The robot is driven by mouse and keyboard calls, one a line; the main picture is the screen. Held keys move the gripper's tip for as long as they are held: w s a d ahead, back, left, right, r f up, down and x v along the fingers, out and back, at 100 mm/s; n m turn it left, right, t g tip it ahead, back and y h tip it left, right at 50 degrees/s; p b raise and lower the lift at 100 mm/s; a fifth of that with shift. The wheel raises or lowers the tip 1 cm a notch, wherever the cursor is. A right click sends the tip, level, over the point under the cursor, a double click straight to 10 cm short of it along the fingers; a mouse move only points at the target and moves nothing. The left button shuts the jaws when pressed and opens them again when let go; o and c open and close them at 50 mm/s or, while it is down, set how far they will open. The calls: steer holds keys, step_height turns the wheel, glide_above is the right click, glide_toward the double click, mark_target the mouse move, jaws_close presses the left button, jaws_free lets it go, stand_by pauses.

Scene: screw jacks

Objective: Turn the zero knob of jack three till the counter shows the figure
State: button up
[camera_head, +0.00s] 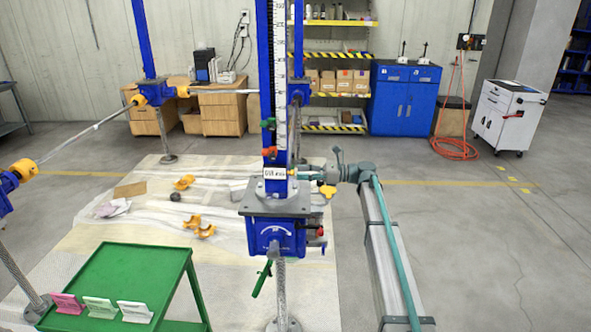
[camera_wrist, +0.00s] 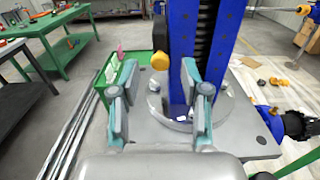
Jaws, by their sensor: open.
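A blue screw jack stands at the centre of the head view, with a tall scaled column (camera_head: 280,90) on a grey-topped gearbox (camera_head: 275,225). Its white counter plate (camera_head: 275,173) carries small dark figures, too small to read surely. I cannot read which jack is number three. In the wrist view, a yellow knob (camera_wrist: 160,61) sticks out at the left of the blue column (camera_wrist: 188,55). My gripper (camera_wrist: 158,75) is open, its teal-padded fingers either side of the line to the knob. Contact is not visible. In the head view my gripper (camera_head: 312,175) is right of the column.
Red (camera_head: 271,151) and green (camera_head: 268,123) markers sit on the column. A green cart (camera_head: 130,265) with pink, green and white cards stands at front left. Other blue jacks (camera_head: 150,92) and linking shafts lie left. Orange parts (camera_head: 205,230) lie on the floor sheet.

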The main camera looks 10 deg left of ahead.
mark_target(291, 173)
steer(key=shift+s+a+p, duration=0.1)
steer(key=shift+a+p, duration=0.25)
steer(key=shift+a, duration=1.15)
jaws_close()
